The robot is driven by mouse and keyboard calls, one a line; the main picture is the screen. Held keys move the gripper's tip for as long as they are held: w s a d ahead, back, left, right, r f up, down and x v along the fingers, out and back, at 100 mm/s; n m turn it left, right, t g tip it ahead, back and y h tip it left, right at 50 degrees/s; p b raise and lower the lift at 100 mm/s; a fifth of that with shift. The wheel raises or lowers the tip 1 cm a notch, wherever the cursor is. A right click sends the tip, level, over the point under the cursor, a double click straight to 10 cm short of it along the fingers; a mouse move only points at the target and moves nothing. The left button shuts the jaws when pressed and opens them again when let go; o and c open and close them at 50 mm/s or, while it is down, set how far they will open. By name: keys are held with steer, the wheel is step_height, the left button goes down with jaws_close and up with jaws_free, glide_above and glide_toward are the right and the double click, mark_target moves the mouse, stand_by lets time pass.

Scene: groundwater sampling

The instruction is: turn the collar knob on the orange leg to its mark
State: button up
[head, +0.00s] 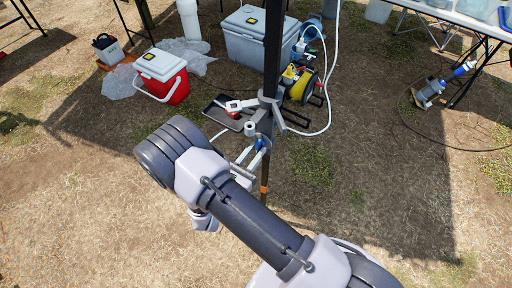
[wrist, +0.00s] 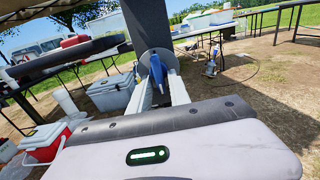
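A dark upright leg (head: 272,60) stands at the middle of the head view, with a grey collar (head: 268,108) around it and an orange band (head: 264,188) lower down. In the wrist view the leg (wrist: 147,22) rises straight ahead of my gripper. A blue knob (wrist: 157,68) sits on the leg's round collar, tilted a little, between the two pale fingers of my gripper (wrist: 160,78). The fingers stand apart on either side of it. I cannot tell whether they touch it. The mark cannot be made out. In the head view my gripper (head: 252,155) is at the leg, partly behind my arm.
A red cooler (head: 165,75) and a grey cooler (head: 250,42) stand behind the leg. A yellow reel (head: 300,85) with white hose and a black tray (head: 225,112) lie close behind it. Tables stand at the right. The grass at the front right is clear.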

jaws_close()
steer(key=n+p, duration=0.1)
steer(key=n, duration=0.3)
steer(key=shift+s+d+r+n+p, duration=0.1)
steer(key=shift+r+n+p, duration=0.25)
steer(key=shift+n+p, duration=0.05)
steer(key=n, duration=0.3)
steer(key=shift+r+p, duration=0.1)
steer(key=shift+p, duration=0.25)
steer(key=n, duration=0.3)
steer(key=n+p, duration=0.1)
steer(key=n, duration=0.1)
steer(key=shift+s+d+r+n, duration=0.1)
steer(key=shift+d+r+n, duration=0.05)
steer(key=shift+n, duration=0.25)
steer(key=n, duration=0.5)
steer(key=shift+s+d+n+p, duration=0.1)
steer(key=shift+n+p, duration=0.2)
steer(key=n, duration=0.5)
steer(key=shift+r+p, duration=0.15)
steer(key=shift+p, duration=0.2)
steer(key=n, duration=0.3)
steer(key=shift+o, duration=2.1)
jaws_free()
